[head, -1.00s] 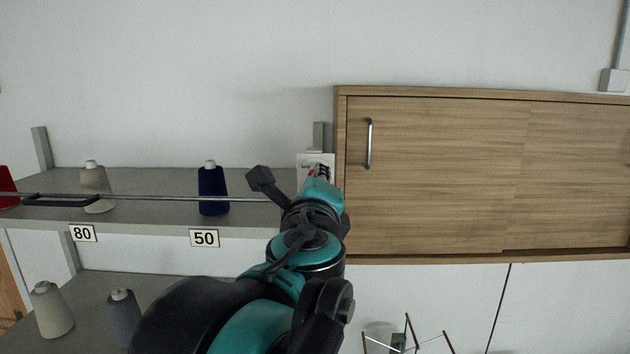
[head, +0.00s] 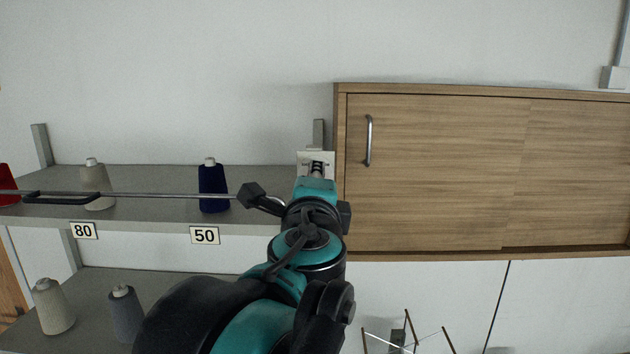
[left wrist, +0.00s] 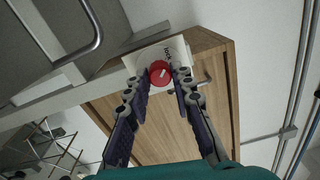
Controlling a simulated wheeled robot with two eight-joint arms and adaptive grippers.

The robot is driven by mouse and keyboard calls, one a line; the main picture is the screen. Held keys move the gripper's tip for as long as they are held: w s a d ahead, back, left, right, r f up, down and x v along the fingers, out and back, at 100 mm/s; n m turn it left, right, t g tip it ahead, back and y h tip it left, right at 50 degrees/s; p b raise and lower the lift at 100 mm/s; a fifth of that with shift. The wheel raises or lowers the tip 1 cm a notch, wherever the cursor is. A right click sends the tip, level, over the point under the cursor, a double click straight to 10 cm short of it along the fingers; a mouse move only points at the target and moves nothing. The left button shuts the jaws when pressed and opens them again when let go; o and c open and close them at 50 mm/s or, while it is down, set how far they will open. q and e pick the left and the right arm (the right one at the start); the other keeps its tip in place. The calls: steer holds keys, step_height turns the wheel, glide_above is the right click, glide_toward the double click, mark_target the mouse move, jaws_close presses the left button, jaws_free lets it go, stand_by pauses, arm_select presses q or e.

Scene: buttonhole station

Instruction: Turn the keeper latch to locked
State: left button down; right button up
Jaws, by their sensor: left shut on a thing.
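The keeper latch is a round red knob (left wrist: 159,73) with a short white pointer mark, on a white plate (left wrist: 181,46) with small dark lettering, partly legible as "lock". In the left wrist view the mark points right and slightly up. My left gripper (left wrist: 158,75) has one finger on each side of the knob and is shut on it. In the head view my left gripper (head: 317,168) is in front of the plate (head: 303,158), and the knob is hidden behind it. My right gripper is in neither view.
A wooden sliding-door cabinet (head: 440,175) stands close right of the plate. A grey shelf (head: 150,180) at left holds thread cones, including a navy one (head: 212,188). A metal rail (head: 150,196) with a black handle runs in front of it.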

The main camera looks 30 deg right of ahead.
arm_select(q)
steer(key=c, duration=1.3)
jaws_free()
steer(key=v, duration=1.2)
